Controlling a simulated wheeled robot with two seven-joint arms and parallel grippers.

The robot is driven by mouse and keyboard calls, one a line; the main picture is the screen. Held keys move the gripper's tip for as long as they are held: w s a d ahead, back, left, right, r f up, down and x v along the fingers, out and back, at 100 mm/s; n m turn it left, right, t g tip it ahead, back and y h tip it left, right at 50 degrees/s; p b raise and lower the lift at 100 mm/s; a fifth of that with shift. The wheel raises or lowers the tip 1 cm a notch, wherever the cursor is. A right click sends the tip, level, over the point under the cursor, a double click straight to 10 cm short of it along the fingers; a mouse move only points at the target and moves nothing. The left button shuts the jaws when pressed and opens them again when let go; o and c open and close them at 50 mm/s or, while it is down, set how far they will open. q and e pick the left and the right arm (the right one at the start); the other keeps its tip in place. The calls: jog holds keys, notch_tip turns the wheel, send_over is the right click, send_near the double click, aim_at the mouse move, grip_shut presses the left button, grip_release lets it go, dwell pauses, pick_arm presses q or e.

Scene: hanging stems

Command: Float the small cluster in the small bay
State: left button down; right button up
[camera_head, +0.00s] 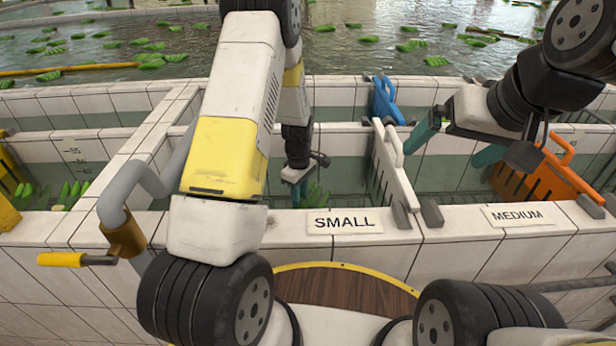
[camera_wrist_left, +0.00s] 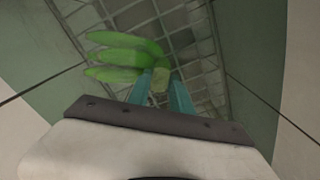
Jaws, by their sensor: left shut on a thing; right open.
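The small bay is the tiled tank behind the sign reading SMALL (camera_head: 342,221). The small cluster (camera_wrist_left: 125,55), several green bananas on a stub, is held by its stub between the teal fingers of my left gripper (camera_wrist_left: 162,88). In the head view the cluster (camera_head: 316,196) shows low inside the small bay, partly hidden by the front wall and my left gripper (camera_head: 298,188). A wire grid (camera_wrist_left: 185,40) lies beyond the cluster; whether the cluster touches water is unclear. My right gripper (camera_head: 456,142) is open and empty above the medium bay, its teal fingers spread.
A white gate (camera_head: 393,160) stands between the small and medium bays. A blue gate (camera_head: 384,102) is at the back and an orange gate (camera_head: 545,175) at the right. More green bananas (camera_head: 66,194) are in the left bay. A yellow-handled grey crank (camera_head: 118,205) stands at the left.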

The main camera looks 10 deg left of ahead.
pick_arm(q)
jog(key=shift+f, duration=0.1)
jog(key=c, duration=1.1)
grip_release()
notch_tip(320, 180, up, 25)
jog(key=shift+r, duration=0.2)
dwell(0.5)
jog(key=s+r+m+t, duration=0.2)
jog(key=s+r+m, duration=0.2)
jog(key=s, duration=0.4)
jog(key=s+r+m+t+h, duration=0.1)
jog(key=s+r+m+t, duration=0.1)
jog(key=s+m, duration=0.3)
jog(key=s+r+m+t+h, duration=0.1)
jog(key=s+r+m, duration=0.3)
jog(key=s, duration=0.7)
jog(key=shift+d+r+m+t, duration=0.3)
jog(key=shift+r+t, duration=0.3)
jog(key=shift+r, duration=0.25)
